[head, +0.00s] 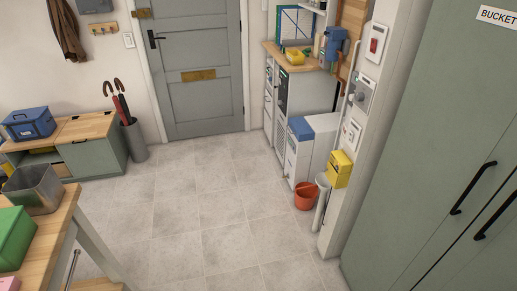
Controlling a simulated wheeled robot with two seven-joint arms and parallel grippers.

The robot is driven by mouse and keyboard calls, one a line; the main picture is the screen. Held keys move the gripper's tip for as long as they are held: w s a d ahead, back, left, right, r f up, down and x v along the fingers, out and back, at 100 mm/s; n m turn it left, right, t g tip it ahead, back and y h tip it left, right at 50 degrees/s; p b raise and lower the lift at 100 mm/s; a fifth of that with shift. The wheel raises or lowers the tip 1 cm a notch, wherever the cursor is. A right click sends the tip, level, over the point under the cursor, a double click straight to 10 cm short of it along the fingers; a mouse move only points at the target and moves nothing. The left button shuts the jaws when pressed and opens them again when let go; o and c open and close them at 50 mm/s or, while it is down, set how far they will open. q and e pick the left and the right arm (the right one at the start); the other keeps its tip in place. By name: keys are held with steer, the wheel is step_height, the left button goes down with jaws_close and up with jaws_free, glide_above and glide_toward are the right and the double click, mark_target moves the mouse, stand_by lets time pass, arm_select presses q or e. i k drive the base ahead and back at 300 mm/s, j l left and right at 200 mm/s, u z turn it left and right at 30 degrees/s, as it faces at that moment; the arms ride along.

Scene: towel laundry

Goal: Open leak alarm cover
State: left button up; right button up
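Several small units are fixed in a column on the white pillar right of centre in the head view. The top one is a white box with a red panel (375,43). Below it is a grey-white unit with a round part (364,94), then a white switch-like box (352,133), then a yellow box (340,169). I cannot tell for certain which is the leak alarm; no label on them is readable. Whether any cover is open is too small to tell. Neither of my grippers is in view.
Tall green cabinets (420,150) stand right of the pillar. An orange bucket (305,196) and a grey-white pipe (321,203) are at its foot. A wooden table (62,222) is at the lower left. The tiled floor (205,215) between is clear.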

mark_target(331, 173)
steer(key=i+j+u, duration=0.1)
steer(key=i+u, duration=0.2)
steer(key=i, duration=0.55)
steer(key=i+u, duration=0.3)
steer(key=i, duration=0.5)
steer(key=i+u, duration=0.3)
steer(key=i, duration=0.25)
steer(key=i+u, duration=0.3)
steer(key=i, duration=0.3)
steer(key=i+l+u, duration=0.3)
steer(key=i, duration=0.2)
steer(key=i+z, duration=0.15)
steer(key=z, duration=0.3)
steer(key=i+j+z, duration=0.1)
steer(key=z, duration=0.3)
steer(key=i+j+z, duration=0.15)
steer(key=z, duration=0.3)
